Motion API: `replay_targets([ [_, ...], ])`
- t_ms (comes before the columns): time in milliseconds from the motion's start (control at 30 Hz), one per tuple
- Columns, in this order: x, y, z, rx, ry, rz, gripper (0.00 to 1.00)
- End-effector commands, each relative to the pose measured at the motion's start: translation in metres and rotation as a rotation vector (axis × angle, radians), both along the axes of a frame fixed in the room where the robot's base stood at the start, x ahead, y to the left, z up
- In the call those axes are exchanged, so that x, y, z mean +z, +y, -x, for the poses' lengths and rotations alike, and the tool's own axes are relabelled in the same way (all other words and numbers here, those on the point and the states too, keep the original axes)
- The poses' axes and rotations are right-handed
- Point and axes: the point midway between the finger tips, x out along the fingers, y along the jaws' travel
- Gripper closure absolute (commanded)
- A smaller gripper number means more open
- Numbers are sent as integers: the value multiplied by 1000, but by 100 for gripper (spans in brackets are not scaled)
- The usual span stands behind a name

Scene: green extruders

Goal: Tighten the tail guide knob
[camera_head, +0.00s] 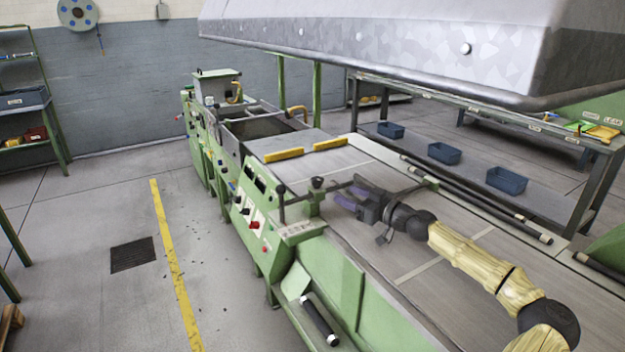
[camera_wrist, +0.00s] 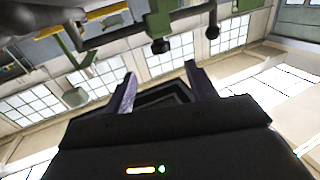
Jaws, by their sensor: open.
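A dark knob (camera_head: 317,183) stands on a short post at the near end of the green extruder (camera_head: 345,278), beside a rail with ball-like ends. I take it for the tail guide knob, though no readable label confirms this. My gripper (camera_head: 347,197) is to the right of the knob, apart from it, with its purple fingers pointing left towards it. In the wrist view, the fingers of my gripper (camera_wrist: 160,72) are spread with nothing between them. A green bracket (camera_wrist: 158,20) and a dark bar with ball ends show above and beyond the fingertips there.
A large grey hood (camera_head: 400,50) hangs over the extruder. Yellow blocks (camera_head: 284,154) lie on its bed farther back. A bench at the right holds blue bins (camera_head: 444,153). A control panel with a red button (camera_head: 255,225) faces the open floor at left.

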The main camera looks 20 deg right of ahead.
Motion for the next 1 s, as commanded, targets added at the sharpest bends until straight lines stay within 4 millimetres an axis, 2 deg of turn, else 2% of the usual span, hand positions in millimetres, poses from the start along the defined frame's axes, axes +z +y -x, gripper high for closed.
replay_targets([
  [700, 2, 62, -110, 0, 0, -2, 44],
  [833, 1, 67, -121, -1, -1, 0, 44],
  [1000, 0, 69, -125, -1, 0, 0, 44],
])
